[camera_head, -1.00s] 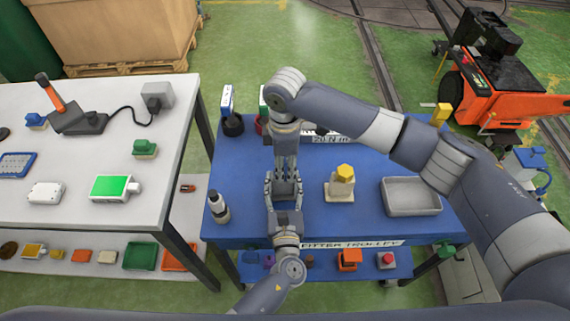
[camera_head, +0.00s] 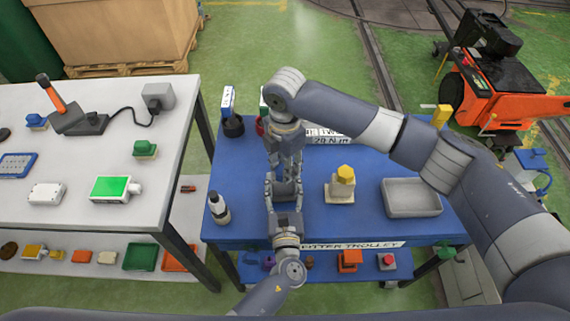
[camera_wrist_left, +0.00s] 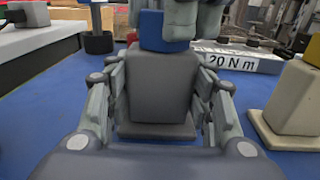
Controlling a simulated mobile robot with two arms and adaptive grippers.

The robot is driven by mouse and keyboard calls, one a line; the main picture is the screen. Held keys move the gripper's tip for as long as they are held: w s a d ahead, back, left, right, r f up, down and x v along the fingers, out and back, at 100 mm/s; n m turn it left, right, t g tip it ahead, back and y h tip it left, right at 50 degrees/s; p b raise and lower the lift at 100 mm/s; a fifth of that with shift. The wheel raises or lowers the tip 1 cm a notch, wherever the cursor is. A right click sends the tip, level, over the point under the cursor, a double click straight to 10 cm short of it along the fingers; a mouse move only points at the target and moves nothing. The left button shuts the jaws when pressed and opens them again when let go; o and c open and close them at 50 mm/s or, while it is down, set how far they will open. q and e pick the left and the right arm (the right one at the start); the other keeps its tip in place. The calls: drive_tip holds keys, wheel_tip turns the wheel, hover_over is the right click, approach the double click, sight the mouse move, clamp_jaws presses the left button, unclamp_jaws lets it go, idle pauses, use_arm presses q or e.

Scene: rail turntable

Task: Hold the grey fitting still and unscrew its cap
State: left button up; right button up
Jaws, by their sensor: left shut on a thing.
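The grey fitting (camera_wrist_left: 158,85) stands upright in the middle of the left wrist view, with a blue cap (camera_wrist_left: 163,32) on its top. My left gripper (camera_head: 284,188) is shut on the fitting, one finger on each side of it. My right gripper (camera_head: 286,150) points down from above, and its fingers are at the cap, partly in front of it in the left wrist view. Whether they press on the cap cannot be made out. In the head view the grippers hide most of the fitting and the cap.
On the blue trolley top (camera_head: 245,170) are a bottle (camera_head: 219,208) at left, a beige block with a yellow top (camera_head: 342,185) and a grey tray (camera_head: 411,197) at right. Dark and red items stand at the back, near a "20 N m" label (camera_wrist_left: 233,62). A white bench (camera_head: 85,150) is at left.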

drive_tip(key=n, duration=0.4)
drive_tip(key=shift+w+n, duration=0.15)
drive_tip(key=shift+n, duration=0.25)
drive_tip(key=shift+f, duration=0.1)
drive_tip(key=n, duration=0.6)
drive_tip(key=shift+a, duration=0.2)
drive_tip(key=o, duration=1.1)
drive_tip(key=shift+o, duration=0.7)
drive_tip(key=shift+r, duration=2.1)
